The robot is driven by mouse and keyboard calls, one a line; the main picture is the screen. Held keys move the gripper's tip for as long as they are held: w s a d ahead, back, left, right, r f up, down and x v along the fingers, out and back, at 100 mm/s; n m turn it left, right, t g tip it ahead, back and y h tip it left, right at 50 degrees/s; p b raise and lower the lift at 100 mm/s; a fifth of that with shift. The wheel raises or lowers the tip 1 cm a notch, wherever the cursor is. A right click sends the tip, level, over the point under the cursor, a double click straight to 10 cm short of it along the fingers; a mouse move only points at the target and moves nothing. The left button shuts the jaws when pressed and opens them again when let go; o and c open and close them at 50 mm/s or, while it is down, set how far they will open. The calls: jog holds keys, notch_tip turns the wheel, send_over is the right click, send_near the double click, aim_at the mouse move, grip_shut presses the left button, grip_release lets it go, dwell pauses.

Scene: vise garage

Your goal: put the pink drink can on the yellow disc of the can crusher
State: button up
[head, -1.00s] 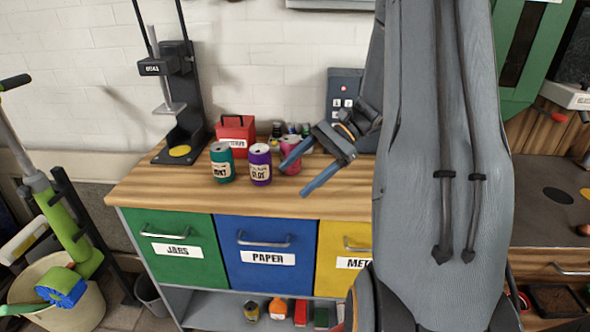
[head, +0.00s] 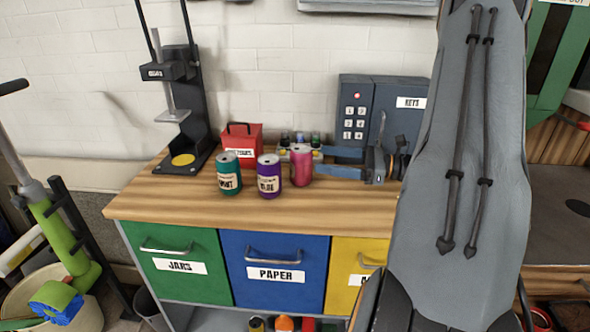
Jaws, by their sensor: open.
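The pink drink can (head: 300,166) stands upright on the wooden counter, at the right end of a row of three cans. My gripper (head: 318,163) comes in from the right, level with the pink can. Its two blue fingers are apart and point left; one shows behind the can and one in front of its right side. I cannot tell whether they touch it. The yellow disc (head: 184,160) lies on the base of the black can crusher (head: 189,118) at the back left. The disc is bare, with the crusher's ram (head: 171,105) raised above it.
A purple can (head: 268,177) stands just left of the pink one, and a teal can (head: 229,176) farther left. A red box (head: 242,139) stands behind them. A grey keypad box (head: 372,107) is at the back right. The counter's front strip (head: 255,213) is clear.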

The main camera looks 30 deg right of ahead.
aim_at(302, 156)
jog(key=shift+w+d, duration=0.1)
jog(key=shift+w, duration=0.25)
jog(key=shift+w+a, duration=0.25)
jog(key=shift+p+x, duration=0.4)
jog(key=shift+x, duration=0.55)
jog(key=shift+f+p+x, duration=0.15)
jog(key=shift+p+x, duration=0.35)
jog(key=shift+x, duration=0.75)
jog(key=shift+f+p+x, duration=0.2)
jog(key=shift+p+x, duration=0.25)
jog(key=shift+x, duration=0.85)
jog(key=c, duration=1.5)
jog(key=shift+r, duration=0.1)
